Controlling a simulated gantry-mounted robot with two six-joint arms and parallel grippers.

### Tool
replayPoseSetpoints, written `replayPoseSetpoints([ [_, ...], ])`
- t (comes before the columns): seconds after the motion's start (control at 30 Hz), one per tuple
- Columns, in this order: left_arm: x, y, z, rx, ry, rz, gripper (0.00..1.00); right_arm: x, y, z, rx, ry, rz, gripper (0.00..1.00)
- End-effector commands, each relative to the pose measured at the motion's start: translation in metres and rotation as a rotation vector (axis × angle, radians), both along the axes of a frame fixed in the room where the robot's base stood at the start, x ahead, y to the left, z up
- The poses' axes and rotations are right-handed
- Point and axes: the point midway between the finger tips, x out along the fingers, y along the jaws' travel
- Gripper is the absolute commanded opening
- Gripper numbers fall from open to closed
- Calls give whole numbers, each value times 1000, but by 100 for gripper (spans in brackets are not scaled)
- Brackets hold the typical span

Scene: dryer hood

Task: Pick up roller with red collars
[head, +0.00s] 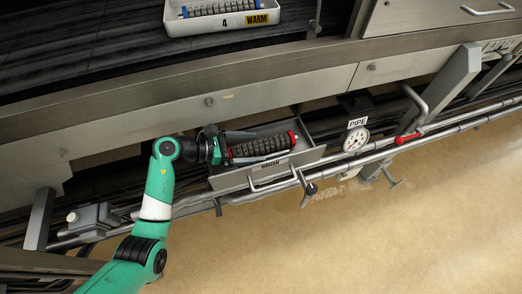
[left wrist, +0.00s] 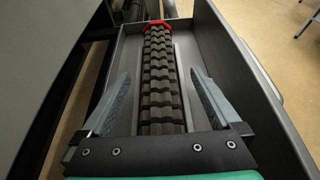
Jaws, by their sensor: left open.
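The roller with red collars (head: 262,146) lies in a grey metal tray labelled BRUSH (head: 305,159). Its dark ridged body runs lengthwise and a red collar shows at each end in the head view. In the left wrist view the roller (left wrist: 161,75) runs away from me, with one red collar at its far end. My left gripper (head: 222,148) is at the roller's left end. In the left wrist view the left gripper (left wrist: 158,100) is open, one finger on each side of the roller, apart from it. The roller's near end is hidden by the gripper. My right gripper is not in view.
The tray walls stand close on both sides of the roller. A pressure gauge (head: 356,139), pipes and a red-handled lever (head: 408,138) are to the right. Open floor lies below.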

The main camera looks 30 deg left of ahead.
Motion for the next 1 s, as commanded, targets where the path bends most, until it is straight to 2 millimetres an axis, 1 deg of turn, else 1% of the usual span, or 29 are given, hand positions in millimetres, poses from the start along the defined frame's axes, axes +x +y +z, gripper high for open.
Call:
replayPoseSetpoints([
  [0.2,2,-1,1,1,-1,2,97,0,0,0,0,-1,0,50],
  [0.23,2,-1,1,0,0,1,94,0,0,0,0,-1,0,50],
  [0.37,1,-1,1,0,-1,1,70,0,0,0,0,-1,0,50],
  [0.4,1,-1,1,0,-1,1,63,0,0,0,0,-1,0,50],
  [0.47,1,-1,1,0,-1,1,52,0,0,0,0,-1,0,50],
  [0.5,1,-1,1,0,-1,1,45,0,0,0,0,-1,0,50],
  [0.57,1,-1,1,0,-1,1,34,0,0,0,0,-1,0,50],
  [0.6,1,-1,1,0,-1,1,27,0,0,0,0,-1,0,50],
  [0.67,1,-1,1,0,-2,1,16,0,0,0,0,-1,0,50],
  [0.7,1,-1,1,0,-2,1,9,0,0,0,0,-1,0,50],
  [0.77,1,-1,1,0,-2,1,0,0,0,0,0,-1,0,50],
  [1.0,2,-1,2,0,-3,1,0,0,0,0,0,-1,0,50],
])
